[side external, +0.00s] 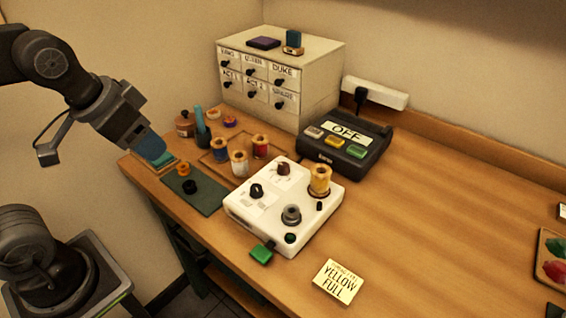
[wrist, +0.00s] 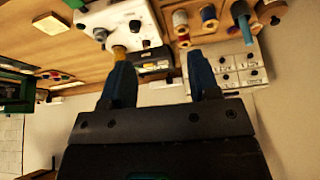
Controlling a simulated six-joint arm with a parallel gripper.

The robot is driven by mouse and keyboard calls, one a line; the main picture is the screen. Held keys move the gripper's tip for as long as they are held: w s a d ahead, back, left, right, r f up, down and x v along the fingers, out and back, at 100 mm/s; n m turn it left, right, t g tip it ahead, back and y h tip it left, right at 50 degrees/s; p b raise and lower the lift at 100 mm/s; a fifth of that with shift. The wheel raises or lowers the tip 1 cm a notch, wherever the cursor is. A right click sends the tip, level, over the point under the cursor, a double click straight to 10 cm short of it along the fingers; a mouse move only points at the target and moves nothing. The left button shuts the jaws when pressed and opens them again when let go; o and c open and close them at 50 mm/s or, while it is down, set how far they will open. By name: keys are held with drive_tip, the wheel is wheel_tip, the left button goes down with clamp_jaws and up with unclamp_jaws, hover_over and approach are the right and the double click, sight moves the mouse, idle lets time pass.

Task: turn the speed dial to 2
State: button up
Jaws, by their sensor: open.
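A white machine (side external: 255,213) sits on the table, with a black knob (side external: 257,191), a dark brown knob (side external: 283,168), a grey knob (side external: 291,215) and a small black knob (side external: 290,238) on top. Their markings are too small to read, so I cannot tell which is the speed dial or where it points. The machine also shows in the wrist view (wrist: 115,18). My gripper (side external: 153,150), with blue fingers, is in the air above the table's left edge, left of the machine. In the wrist view it (wrist: 160,82) is open and empty.
A yellow spool (side external: 319,181) stands on the machine. Other spools (side external: 239,163) stand on a tray behind it. A dark green mat (side external: 193,193) lies left. A black switch box (side external: 345,152) labelled OFF and a drawer cabinet (side external: 280,75) stand behind. A "YELLOW FULL" card (side external: 338,283) lies in front.

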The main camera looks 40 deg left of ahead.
drive_tip(key=w+d+r+m+g, duration=0.2)
drive_tip(key=w+r+m, duration=0.1)
drive_tip(key=w, duration=0.6)
drive_tip(key=m+g, duration=0.3)
drive_tip(key=m, duration=0.2)
hover_over(283, 165)
wheel_tip(283, 165, down, 8)
wheel_tip(283, 165, down, 13)
drive_tip(key=shift+r, duration=0.2)
drive_tip(key=shift+c, duration=0.4)
drive_tip(key=c, duration=0.8)
drive_tip(key=shift+c, duration=0.2)
